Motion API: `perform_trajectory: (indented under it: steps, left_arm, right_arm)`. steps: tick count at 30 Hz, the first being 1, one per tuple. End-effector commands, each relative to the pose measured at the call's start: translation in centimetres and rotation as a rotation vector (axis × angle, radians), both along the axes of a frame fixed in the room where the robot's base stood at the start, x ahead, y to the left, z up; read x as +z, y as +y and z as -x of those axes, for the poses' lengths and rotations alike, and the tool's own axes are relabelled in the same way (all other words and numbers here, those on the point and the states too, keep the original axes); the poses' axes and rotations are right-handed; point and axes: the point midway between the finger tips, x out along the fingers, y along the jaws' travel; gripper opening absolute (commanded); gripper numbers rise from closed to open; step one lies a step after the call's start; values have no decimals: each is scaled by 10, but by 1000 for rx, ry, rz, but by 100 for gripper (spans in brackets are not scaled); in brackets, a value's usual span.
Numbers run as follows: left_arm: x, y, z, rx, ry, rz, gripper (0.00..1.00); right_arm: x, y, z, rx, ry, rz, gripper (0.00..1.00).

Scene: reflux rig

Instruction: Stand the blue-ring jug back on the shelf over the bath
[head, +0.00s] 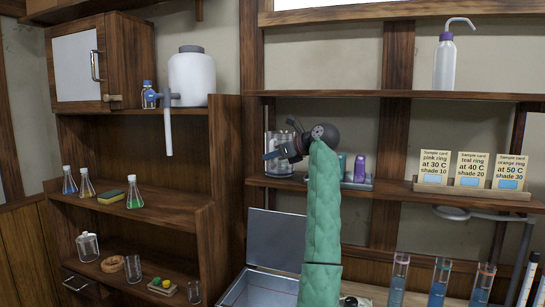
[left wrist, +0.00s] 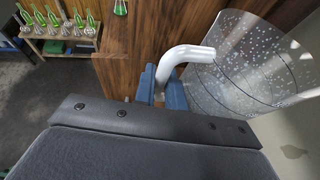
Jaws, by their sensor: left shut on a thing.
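My left gripper (head: 276,156) is at the middle shelf (head: 395,188) over the metal bath (head: 262,290). It is shut on the pale handle (left wrist: 188,55) of a clear glass jug (head: 279,168). In the left wrist view the blue fingers (left wrist: 162,90) close around the handle's end, and the jug's clear, marked wall (left wrist: 235,70) is at the right. In the head view the jug looks upright, with its base at about shelf level; I cannot tell whether it touches the board. The gripper hides part of it, and I cannot make out a blue ring. My right gripper is out of view.
To the right on the same shelf are a tray with a purple bottle (head: 360,168) and a row of sample cards (head: 470,170). A wash bottle (head: 445,65) stands on the shelf above. The bath's lid (head: 275,238) stands open below. Tall tubes (head: 398,280) stand at lower right.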

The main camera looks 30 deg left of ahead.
Motion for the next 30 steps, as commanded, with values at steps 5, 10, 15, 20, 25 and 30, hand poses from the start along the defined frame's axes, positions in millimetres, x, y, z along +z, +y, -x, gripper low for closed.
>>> perform_trajectory:
  steps: [5, 10, 15, 20, 25, 30]
  left_arm:
    - [0, 0, 0, 0, -1, -1, 0]
    - [-3, 0, 0, 0, -1, 0, 0]
    - [-5, 0, 0, 0, -1, 0, 0]
    - [-6, 0, 0, 0, -1, 0, 26]
    - [-6, 0, 0, 0, -1, 0, 59]
    - [-6, 0, 0, 0, 0, 0, 91]
  right_arm:
    - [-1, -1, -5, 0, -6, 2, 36]
    - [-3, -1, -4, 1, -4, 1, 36]
    - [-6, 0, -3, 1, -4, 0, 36]
    - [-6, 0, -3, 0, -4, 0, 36]
    - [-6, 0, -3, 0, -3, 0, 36]
    - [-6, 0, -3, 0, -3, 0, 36]
